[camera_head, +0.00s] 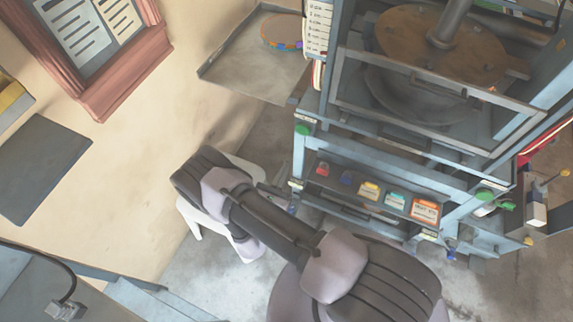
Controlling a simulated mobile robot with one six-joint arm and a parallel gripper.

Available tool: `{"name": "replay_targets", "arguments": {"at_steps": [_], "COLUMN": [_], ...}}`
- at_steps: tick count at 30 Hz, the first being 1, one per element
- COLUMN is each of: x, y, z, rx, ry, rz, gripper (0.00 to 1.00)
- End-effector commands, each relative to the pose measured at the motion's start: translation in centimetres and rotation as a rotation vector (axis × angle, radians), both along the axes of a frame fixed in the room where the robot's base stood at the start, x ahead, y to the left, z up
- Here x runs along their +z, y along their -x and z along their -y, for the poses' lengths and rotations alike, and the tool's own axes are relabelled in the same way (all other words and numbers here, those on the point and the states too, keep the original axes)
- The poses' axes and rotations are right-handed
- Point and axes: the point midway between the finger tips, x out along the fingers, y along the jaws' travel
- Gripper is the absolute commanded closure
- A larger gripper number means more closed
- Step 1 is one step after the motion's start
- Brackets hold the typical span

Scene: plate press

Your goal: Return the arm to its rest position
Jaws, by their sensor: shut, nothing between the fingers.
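My arm reaches up from the bottom of the head view, bent at a rounded grey joint. My gripper (284,194) shows small and dark beyond the arm, close to the front left corner of the plate press (400,137). It is shut with nothing in it. Much of it is hidden by the arm, and I cannot tell whether it touches the press. The press has a blue-grey frame and a barred front guard (400,112). A round brown plate (440,45) sits inside it under a metal column.
A grey side tray (240,75) holds a round brown disc (285,31). A white stool (194,215) stands under my arm. A red-framed notice board (90,45) hangs on the left wall. Some floor is clear at bottom centre.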

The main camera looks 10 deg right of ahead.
Motion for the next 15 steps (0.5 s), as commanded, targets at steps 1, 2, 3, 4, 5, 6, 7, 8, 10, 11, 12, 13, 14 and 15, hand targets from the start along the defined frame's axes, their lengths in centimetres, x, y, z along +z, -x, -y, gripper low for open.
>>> {"name": "replay_targets", "arguments": {"at_steps": [1, 2, 3, 4, 5, 6, 7, 8, 10, 11, 12, 13, 14, 15], "x": [0.0, 0.0, 0.0, 0.0, 0.1, 0.3, 0.8, 1.4, 3.8, 5.3, 7.4, 9.3, 11.2, 14.0], "y": [0.0, 0.0, 0.0, 0.0, -0.1, -0.5, -1.0, -1.9, -4.9, -6.5, -8.6, -9.9, -11.1, -12.3], "z": [0.0, 0.0, 0.0, 0.0, 0.0, -0.1, -0.2, -0.4, -1.0, -1.4, -2.0, -2.5, -3.1, -3.8], "rx": [0.000, 0.000, 0.000, 0.000, -0.001, -0.006, -0.015, -0.030, -0.084, -0.113, -0.159, -0.196, -0.232, -0.286], "ry": [0.000, 0.000, 0.000, 0.000, -0.005, -0.039, -0.092, -0.178, -0.496, -0.671, -0.916, -1.100, -1.276, -1.500], "rz": [0.000, 0.000, 0.000, 0.000, 0.002, 0.014, 0.035, 0.066, 0.175, 0.233, 0.309, 0.361, 0.406, 0.455], "gripper": [1.00, 1.00, 1.00, 1.00, 1.00, 1.00, 1.00, 1.00, 1.00, 1.00, 1.00, 1.00, 1.00, 1.00]}}
